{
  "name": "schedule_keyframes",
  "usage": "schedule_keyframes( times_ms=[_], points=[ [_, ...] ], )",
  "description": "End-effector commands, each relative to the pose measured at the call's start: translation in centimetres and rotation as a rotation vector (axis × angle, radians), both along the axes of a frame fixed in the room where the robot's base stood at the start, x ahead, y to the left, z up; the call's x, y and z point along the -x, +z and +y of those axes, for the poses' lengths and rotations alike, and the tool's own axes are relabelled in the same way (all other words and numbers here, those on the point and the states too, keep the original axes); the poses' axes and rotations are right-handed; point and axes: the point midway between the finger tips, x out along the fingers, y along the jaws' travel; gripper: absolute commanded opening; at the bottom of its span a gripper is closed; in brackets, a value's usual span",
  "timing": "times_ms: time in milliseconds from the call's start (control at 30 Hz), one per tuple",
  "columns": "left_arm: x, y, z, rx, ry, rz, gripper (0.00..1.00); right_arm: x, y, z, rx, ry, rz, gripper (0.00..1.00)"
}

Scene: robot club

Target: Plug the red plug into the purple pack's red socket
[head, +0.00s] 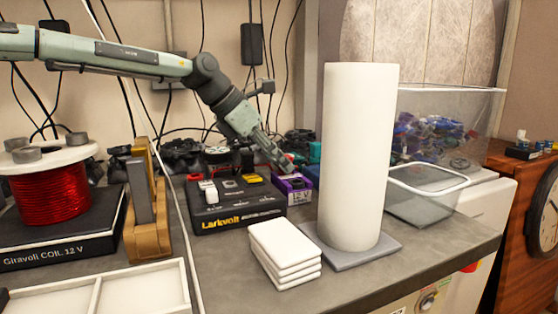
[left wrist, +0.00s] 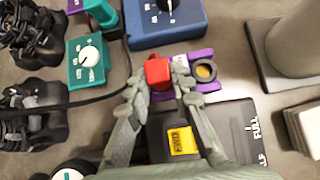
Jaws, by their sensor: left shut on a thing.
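The purple pack (head: 300,195), marked 12 V, stands on the bench against the right end of the black Larkvolt charger (head: 240,214). In the left wrist view the purple pack (left wrist: 201,53) shows a round yellow-gold socket (left wrist: 205,70) on its right part. My left gripper (head: 285,168) points down at the pack. In the left wrist view my left gripper (left wrist: 159,76) is shut on the red plug (left wrist: 157,71), which is over the pack's left part. The red socket is hidden; I cannot tell whether the plug touches it. My right gripper is not in view.
A tall white cylinder (head: 356,150) on a grey base stands close right of the pack. White tiles (head: 284,250) are stacked in front. A blue box (left wrist: 165,20) and a teal box (left wrist: 88,62) lie behind.

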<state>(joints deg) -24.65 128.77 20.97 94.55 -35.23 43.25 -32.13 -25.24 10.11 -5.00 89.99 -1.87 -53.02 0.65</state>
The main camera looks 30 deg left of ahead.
Motion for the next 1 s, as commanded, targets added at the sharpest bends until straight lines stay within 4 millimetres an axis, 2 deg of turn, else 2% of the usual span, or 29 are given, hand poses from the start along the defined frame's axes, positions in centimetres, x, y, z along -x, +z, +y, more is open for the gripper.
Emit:
schedule_keyframes(
  times_ms=[33, 67, 233, 633, 1000],
  points=[
    [0.0, -0.1, 0.0, -0.001, -0.001, 0.003, 0.0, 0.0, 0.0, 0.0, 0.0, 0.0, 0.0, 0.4],
    [0.0, -0.1, 0.0, -0.001, -0.001, 0.003, 0.24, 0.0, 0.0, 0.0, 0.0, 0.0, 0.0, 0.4],
    [0.1, -0.1, 0.0, -0.001, -0.001, 0.003, 0.45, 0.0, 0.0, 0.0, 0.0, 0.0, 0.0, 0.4],
    [0.4, 0.5, 0.3, -0.001, 0.0, 0.001, 0.46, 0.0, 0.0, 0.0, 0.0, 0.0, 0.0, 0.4],
    [4.0, 6.1, 3.2, 0.001, 0.001, -0.003, 0.46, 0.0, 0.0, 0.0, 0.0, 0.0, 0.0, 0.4]
  ],
)
